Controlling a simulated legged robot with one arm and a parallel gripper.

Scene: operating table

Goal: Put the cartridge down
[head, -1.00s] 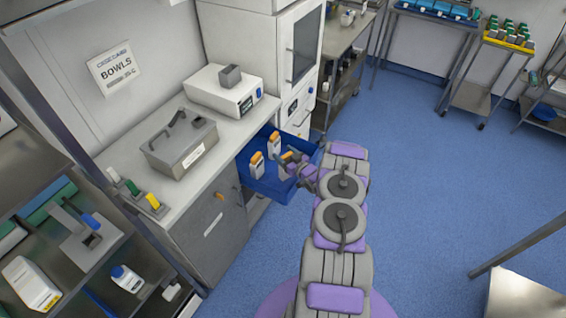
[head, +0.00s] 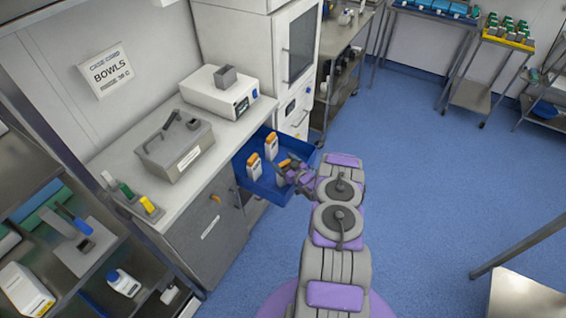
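An open blue drawer (head: 252,184) juts out from under the counter. Two white cartridges with orange tops stand upright in it, one nearer (head: 254,167) and one farther back (head: 271,146). A third orange-topped cartridge (head: 283,164) shows at my gripper (head: 287,172), low in the right part of the drawer. My gripper and wrist partly hide this third cartridge. The fingers are small and dark here, so I cannot tell whether they are closed on it or apart beside it.
A grey lidded box (head: 174,152) and a white device (head: 218,95) stand on the counter (head: 122,158). A tall white cabinet (head: 296,60) rises beyond the drawer. Shelves with bottles and boxes are at lower left. The blue floor (head: 430,170) to the right is clear.

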